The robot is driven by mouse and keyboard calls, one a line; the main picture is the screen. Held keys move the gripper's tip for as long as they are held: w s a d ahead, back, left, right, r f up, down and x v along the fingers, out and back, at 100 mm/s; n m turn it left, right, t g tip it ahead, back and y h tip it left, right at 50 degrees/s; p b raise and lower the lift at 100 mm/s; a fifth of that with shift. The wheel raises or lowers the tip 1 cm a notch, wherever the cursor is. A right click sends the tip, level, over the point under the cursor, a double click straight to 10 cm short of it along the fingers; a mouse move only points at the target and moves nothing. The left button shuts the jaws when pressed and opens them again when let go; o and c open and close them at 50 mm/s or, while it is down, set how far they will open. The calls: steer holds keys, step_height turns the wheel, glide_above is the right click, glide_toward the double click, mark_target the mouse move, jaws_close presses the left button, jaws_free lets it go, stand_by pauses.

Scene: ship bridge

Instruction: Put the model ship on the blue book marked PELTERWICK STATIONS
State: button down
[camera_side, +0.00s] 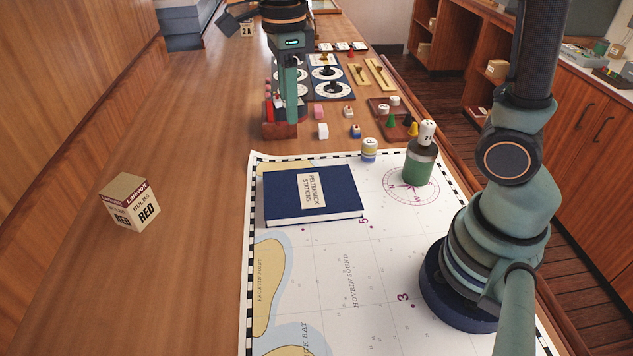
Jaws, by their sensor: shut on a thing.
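The blue book (338,199) marked PELTERWICK STATIONS lies flat on the sea chart, cover up, with nothing on it. My gripper (288,112) hangs down from the top of the picture, beyond the book and a little to its left. It is shut on the model ship (279,130), which has a reddish-brown hull and red upper parts. The finger hides part of the ship. The ship looks upright, close to the wooden surface; I cannot tell whether it touches it.

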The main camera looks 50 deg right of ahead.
steer(key=m, duration=0.2)
glide_above(309, 190)
step_height(309, 190, down, 20)
steer(key=shift+w+r, duration=0.1)
steer(key=shift+r, duration=0.05)
stand_by(0.4)
steer(key=c, duration=0.5)
jaws_free()
steer(key=shift+c, duration=0.2)
